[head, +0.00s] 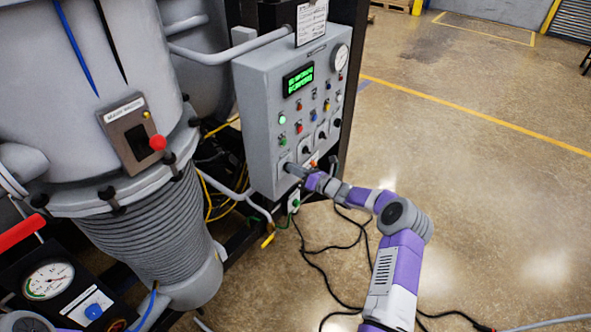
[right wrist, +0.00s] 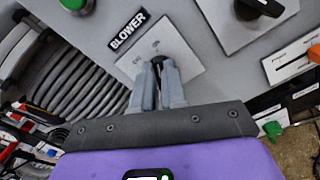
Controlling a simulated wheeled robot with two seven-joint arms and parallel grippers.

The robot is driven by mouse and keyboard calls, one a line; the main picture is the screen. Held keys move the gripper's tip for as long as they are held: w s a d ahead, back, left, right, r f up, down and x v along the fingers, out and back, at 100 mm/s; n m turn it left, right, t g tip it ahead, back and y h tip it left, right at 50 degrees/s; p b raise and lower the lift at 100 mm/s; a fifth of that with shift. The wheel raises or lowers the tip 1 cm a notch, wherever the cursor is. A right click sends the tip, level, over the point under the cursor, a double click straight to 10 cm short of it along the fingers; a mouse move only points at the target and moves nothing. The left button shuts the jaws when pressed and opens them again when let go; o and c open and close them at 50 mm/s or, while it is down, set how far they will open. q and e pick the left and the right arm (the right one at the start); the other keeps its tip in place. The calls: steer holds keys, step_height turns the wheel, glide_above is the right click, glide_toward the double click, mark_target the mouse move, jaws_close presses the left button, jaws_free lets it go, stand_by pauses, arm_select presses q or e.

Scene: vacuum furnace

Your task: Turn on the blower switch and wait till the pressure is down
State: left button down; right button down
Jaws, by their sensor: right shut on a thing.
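The blower switch (right wrist: 157,59) is a small dark knob on a light plate (right wrist: 185,58) beside a black BLOWER label (right wrist: 128,31) in the right wrist view. My right gripper (right wrist: 157,68) is shut on the knob, and its fingers hide most of it. In the head view my right gripper (head: 289,168) is at the lower left of the grey control panel (head: 258,105). The panel carries a lit green display (head: 298,79), too small to read, and a round gauge (head: 340,57). My left gripper is not in view.
A large grey furnace vessel (head: 65,110) with a ribbed bellows (head: 155,225) stands left of the panel. Another round gauge (head: 48,281) sits at the lower left. Black cables (head: 315,270) lie on the floor below the panel. The floor at right is mostly clear.

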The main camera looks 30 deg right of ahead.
stand_by(0.4)
steer(key=c, duration=1.2)
jaws_free()
steer(key=v, duration=0.7)
steer(key=shift+s+d, duration=0.1)
steer(key=shift+s, duration=0.15)
